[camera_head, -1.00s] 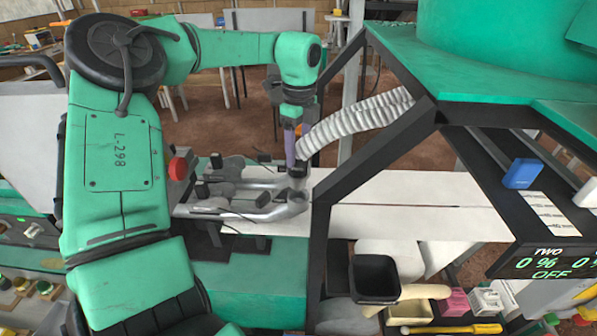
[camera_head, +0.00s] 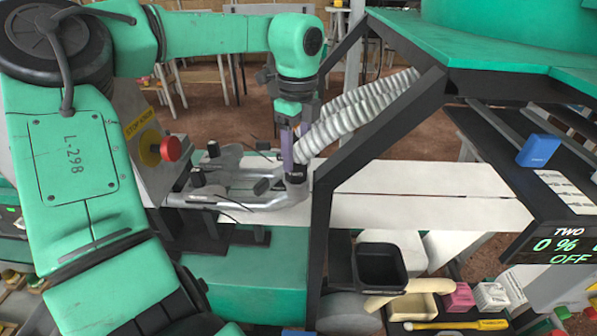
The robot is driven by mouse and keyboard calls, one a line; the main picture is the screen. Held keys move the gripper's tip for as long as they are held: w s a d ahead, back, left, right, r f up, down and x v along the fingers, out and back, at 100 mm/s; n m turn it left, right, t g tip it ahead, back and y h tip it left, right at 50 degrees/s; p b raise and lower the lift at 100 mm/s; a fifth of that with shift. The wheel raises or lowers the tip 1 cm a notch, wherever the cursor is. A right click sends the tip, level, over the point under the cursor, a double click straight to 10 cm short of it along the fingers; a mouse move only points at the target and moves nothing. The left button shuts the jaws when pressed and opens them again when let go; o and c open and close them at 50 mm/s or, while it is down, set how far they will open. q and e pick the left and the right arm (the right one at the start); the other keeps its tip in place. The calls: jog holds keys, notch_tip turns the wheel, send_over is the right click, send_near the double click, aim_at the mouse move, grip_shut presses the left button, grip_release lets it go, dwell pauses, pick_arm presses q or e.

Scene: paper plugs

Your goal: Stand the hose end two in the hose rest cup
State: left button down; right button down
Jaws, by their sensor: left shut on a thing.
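The white ribbed hose (camera_head: 350,114) comes down from the upper right to a dark end piece, hose end two (camera_head: 296,173). My left gripper (camera_head: 290,150), with a purple finger showing, is shut on this hose end. Part of the grip is hidden by the gripper and hose. The hose end shows in front of a grey tubular metal frame (camera_head: 250,200); I cannot tell if they touch. A black square-mouthed cup (camera_head: 381,266), which looks like the hose rest cup, stands open below and to the right. My right gripper is not in view.
A black slanted post (camera_head: 335,190) stands between the hose end and the cup. A white board (camera_head: 430,205) lies behind it. A red knob (camera_head: 171,148) is left.

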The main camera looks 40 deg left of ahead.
pick_arm(q)
jog(key=s+d+b, duration=0.7)
jog(key=s+d, duration=0.3)
jog(key=s, duration=0.1)
jog(key=shift+s, duration=0.35)
jog(key=w+d+p, duration=0.7)
jog(key=w+d, duration=0.4)
jog(key=d, duration=0.2)
jog(key=shift+p, duration=0.3)
dwell(0.4)
jog(key=shift+f, duration=0.15)
